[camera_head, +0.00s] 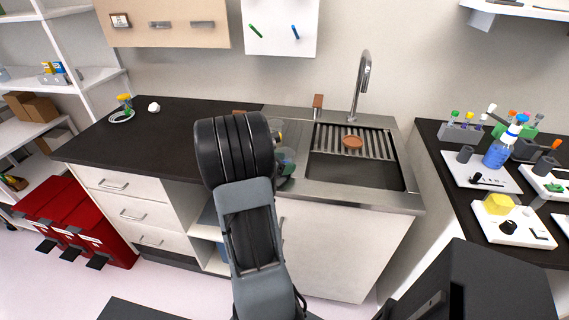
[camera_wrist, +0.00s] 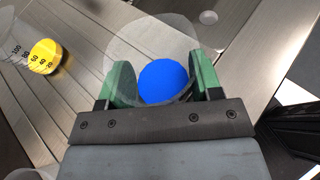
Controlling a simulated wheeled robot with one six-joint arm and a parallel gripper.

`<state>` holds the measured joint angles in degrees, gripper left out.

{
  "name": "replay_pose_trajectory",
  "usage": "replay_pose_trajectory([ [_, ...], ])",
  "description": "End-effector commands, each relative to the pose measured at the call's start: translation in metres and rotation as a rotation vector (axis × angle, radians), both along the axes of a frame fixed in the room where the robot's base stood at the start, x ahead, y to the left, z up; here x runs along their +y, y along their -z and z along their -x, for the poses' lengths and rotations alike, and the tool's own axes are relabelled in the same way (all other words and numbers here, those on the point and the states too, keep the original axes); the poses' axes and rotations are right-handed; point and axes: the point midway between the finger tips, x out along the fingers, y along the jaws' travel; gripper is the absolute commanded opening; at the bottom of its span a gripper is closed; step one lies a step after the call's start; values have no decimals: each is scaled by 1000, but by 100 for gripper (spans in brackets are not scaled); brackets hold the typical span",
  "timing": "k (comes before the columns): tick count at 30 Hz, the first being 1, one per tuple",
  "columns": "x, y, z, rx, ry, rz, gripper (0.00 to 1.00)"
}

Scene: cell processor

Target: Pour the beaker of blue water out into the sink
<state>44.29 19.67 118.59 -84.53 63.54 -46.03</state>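The beaker of blue water (camera_wrist: 163,80) is clear glass, seen from above in the wrist view, with a round blue surface inside. My gripper (camera_wrist: 162,82) has its two green-padded fingers against opposite sides of this beaker, with no clear gap, and looks shut on it. In the head view my arm hides most of the gripper and beaker. The sink (camera_head: 352,173) is a steel basin to the right of my gripper, with a ribbed rack (camera_head: 375,141) over its back part and a tall faucet (camera_head: 361,85) behind. I cannot tell whether the beaker touches the steel surface.
A graduated beaker of yellow liquid (camera_wrist: 45,56) stands left of my gripper in the wrist view. A brown round thing (camera_head: 352,142) lies on the rack. A dark counter (camera_head: 180,121) is to the left. Another counter (camera_head: 486,226) at the right holds lab items.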

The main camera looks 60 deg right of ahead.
Motion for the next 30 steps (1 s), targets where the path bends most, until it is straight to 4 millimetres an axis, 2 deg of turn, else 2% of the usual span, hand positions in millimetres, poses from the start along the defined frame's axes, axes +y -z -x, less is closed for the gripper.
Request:
replay_pose_trajectory([
  [2,0,0,0,0,0,0,49],
  [11,0,0,0,0,0,0,20],
  [17,0,-4,0,-1,0,0,20],
  [30,0,-31,0,-1,0,0,20],
])
